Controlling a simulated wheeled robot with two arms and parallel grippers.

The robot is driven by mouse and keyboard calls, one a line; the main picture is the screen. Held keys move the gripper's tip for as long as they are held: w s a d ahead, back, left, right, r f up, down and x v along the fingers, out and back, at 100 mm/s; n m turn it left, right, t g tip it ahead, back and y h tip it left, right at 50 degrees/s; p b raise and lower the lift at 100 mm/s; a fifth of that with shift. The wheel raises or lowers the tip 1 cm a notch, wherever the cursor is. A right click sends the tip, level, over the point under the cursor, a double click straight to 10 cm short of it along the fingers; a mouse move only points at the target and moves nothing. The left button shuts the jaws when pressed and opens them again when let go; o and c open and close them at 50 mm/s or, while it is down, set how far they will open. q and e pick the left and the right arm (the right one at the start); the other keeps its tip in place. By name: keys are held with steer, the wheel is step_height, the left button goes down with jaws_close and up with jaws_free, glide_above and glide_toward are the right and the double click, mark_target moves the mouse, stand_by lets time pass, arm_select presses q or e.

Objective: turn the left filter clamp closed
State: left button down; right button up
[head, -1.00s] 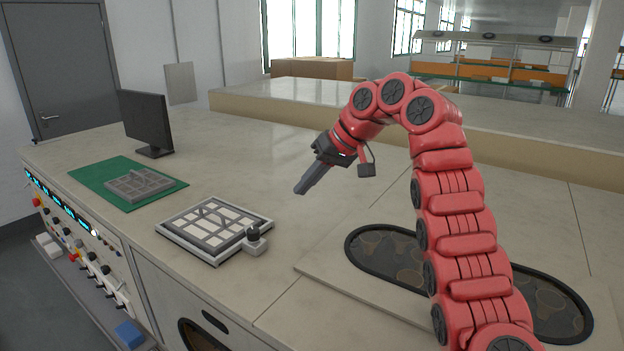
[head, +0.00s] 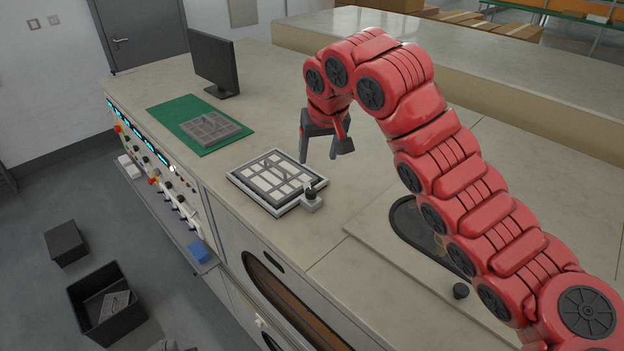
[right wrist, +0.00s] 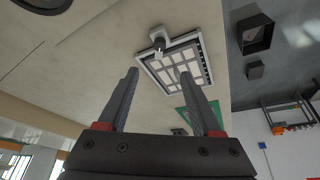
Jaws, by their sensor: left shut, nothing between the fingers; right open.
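A light-framed tray with a grid of pale cells (head: 235,178) lies on the worktop; it also shows in the right wrist view (right wrist: 148,68). A small grey block with a dark knob (head: 311,197) sits at its front right corner; the right wrist view shows this knobbed block too (right wrist: 159,45). I cannot tell whether this is the left filter clamp, or how far it is turned. My right gripper (head: 319,158) is open and empty, pointing down above the worktop beyond the tray's right side. Its fingers (right wrist: 160,75) touch nothing. My left gripper is not seen.
A grey gridded block (head: 211,127) lies on a green mat (head: 170,116) near a black monitor (head: 214,61). The front panel (head: 152,150) carries knobs and switches. A dark bin (head: 90,290) stands on the floor. Worktop between mat and tray is clear.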

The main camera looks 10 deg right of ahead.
steer(key=b, duration=0.2)
glide_toward(311, 191)
steer(key=b+x, duration=0.2)
steer(key=x, duration=0.1)
steer(key=b+x, duration=0.1)
steer(key=shift+s+f, duration=0.2)
steer(key=shift+f, duration=0.15)
steer(key=x, duration=0.1)
steer(key=p+x, duration=0.1)
steer(key=x, duration=0.1)
steer(key=shift+w+f, duration=0.2)
steer(key=shift+w, duration=0.2)
steer(key=shift+w+f, duration=0.1)
steer(key=shift+f, duration=0.3)
steer(key=shift+w+f, duration=0.1)
jaws_close()
